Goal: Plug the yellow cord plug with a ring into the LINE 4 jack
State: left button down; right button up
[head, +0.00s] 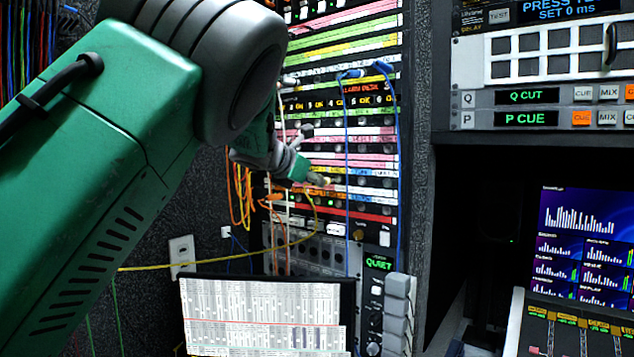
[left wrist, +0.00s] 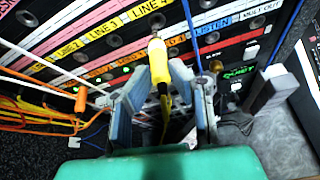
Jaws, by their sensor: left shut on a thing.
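My left gripper (head: 299,170) reaches from the left to the patch panel. It is shut on the yellow plug (left wrist: 158,72), whose body stands between the two fingers (left wrist: 161,82) in the left wrist view. The metal tip points at the panel, just below the LINE 4 label (left wrist: 150,22). I cannot tell whether the tip is inside a jack or just in front of one. The yellow cord (head: 250,255) hangs from the plug and runs off to the left. The ring on it is not clear. My right gripper is not in view.
Blue cords (head: 347,150) hang down the panel to the right of the gripper. Orange cords (head: 240,195) and a white cord hang to its left. An orange plug (left wrist: 80,99) sits at left in the wrist view. A screen (head: 262,312) stands below the panel.

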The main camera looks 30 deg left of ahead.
pick_arm(q)
jog(key=shift+a, duration=0.15)
jog(key=shift+d, duration=0.2)
jog(key=shift+d+r, duration=0.2)
jog(key=shift+d, duration=0.3)
jog(key=shift+w+p, duration=0.8)
jog(key=shift+w, duration=0.85)
jog(key=c, duration=1.4)
grip_release()
jog(key=shift+d, duration=0.1)
send_near(331, 180)
jog(key=v, duration=0.4)
jog(key=shift+s, duration=0.3)
